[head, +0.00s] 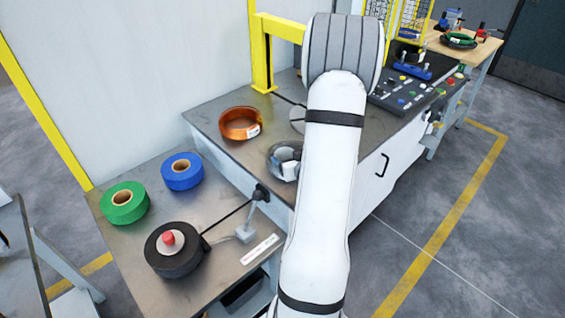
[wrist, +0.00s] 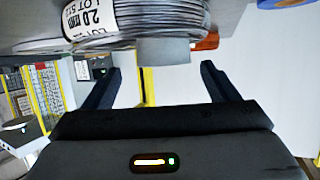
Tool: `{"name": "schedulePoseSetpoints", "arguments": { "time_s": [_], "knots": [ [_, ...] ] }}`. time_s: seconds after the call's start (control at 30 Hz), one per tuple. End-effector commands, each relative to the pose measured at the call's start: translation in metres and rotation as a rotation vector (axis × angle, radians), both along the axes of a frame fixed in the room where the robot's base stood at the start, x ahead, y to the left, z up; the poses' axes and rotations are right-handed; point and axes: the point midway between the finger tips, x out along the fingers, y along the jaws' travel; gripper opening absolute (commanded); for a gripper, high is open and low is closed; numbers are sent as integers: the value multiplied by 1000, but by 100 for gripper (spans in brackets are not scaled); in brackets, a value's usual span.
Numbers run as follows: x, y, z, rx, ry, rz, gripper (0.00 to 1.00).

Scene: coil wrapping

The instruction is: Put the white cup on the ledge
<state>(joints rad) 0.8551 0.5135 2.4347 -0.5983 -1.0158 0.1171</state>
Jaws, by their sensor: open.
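I cannot make out a white cup in either view, nor a part I can name for sure as the ledge. My gripper (wrist: 160,88) shows in the wrist view with its two dark fingers wide apart and nothing between them. In the head view my own white arm hides it. A grey wire coil (wrist: 150,20) with a white printed label (wrist: 90,18) fills the top of the wrist view, beyond the fingertips. A plain light grey patch (wrist: 166,52) shows at its lower edge; I cannot tell what it is. The coil also shows in the head view (head: 281,160), partly behind my arm.
An orange coil (head: 240,123) lies on the metal bench (head: 205,118). Blue (head: 182,171) and green (head: 124,202) rolls and a black roll (head: 178,258) stand on the lower table. A yellow post (head: 261,60) and a control panel (head: 408,92) stand farther back.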

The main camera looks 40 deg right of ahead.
Motion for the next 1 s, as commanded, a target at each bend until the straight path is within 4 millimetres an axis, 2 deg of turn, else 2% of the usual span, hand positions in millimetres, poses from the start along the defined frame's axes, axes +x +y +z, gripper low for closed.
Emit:
{"name": "schedulePoseSetpoints", "arguments": {
  "time_s": [0.3,0.63,1.0],
  "knots": [
    [37,-7,-14,2,1,1,80],
    [43,-10,-18,1,0,-1,80],
    [42,-10,-17,0,1,-2,51]
  ]
}}
